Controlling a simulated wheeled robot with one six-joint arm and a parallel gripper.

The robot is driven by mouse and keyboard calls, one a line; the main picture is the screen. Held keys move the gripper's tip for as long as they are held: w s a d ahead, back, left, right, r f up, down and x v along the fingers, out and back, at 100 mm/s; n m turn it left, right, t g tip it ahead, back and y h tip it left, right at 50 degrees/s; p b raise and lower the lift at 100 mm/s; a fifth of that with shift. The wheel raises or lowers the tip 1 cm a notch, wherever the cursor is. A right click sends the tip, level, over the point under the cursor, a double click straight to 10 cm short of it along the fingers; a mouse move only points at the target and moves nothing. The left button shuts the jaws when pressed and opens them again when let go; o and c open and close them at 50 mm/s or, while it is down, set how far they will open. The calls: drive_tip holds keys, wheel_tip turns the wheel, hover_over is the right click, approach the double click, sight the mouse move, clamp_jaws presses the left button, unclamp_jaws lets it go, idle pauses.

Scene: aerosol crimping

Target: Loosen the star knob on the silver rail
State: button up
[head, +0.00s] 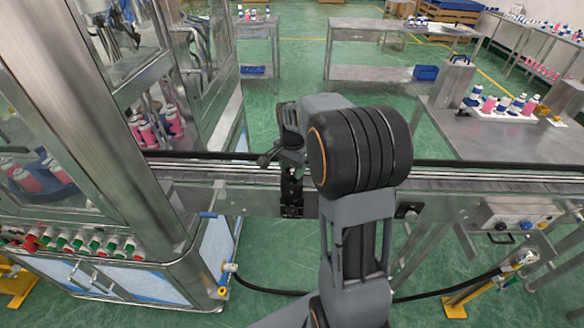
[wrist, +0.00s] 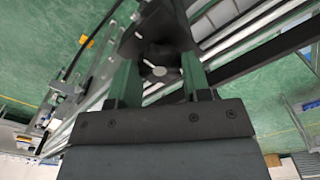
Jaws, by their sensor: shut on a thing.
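In the wrist view the star knob (wrist: 158,68) is dark, with a small pale metal centre, and sits on a black bracket beside the silver rail (wrist: 237,38). My gripper (wrist: 161,76) has one finger on each side of the knob and is shut on it. The exact contact with the knob's lobes is hard to make out. In the head view the silver rail (head: 460,178) runs across the middle, along the conveyor.
A glass-walled machine (head: 110,60) with a row of red and green buttons stands at the left. A bench (head: 480,135) with a tray of pink and blue bottles is at the right.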

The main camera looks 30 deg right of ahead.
drive_tip(key=shift+n, duration=0.3)
drive_tip(key=n, duration=0.3)
drive_tip(key=shift+n+b, duration=0.3)
drive_tip(key=n, duration=0.4)
drive_tip(key=shift+w+n, duration=0.1)
drive_tip(key=shift+n, duration=0.2)
drive_tip(key=n, duration=0.4)
drive_tip(key=shift+n+b, duration=0.3)
drive_tip(key=shift+b, duration=0.05)
drive_tip(key=shift+a+n, duration=0.1)
drive_tip(key=shift+n, duration=2)
drive_tip(key=shift+r, duration=0.1)
drive_tip(key=o, duration=0.9)
drive_tip(key=shift+o, duration=0.2)
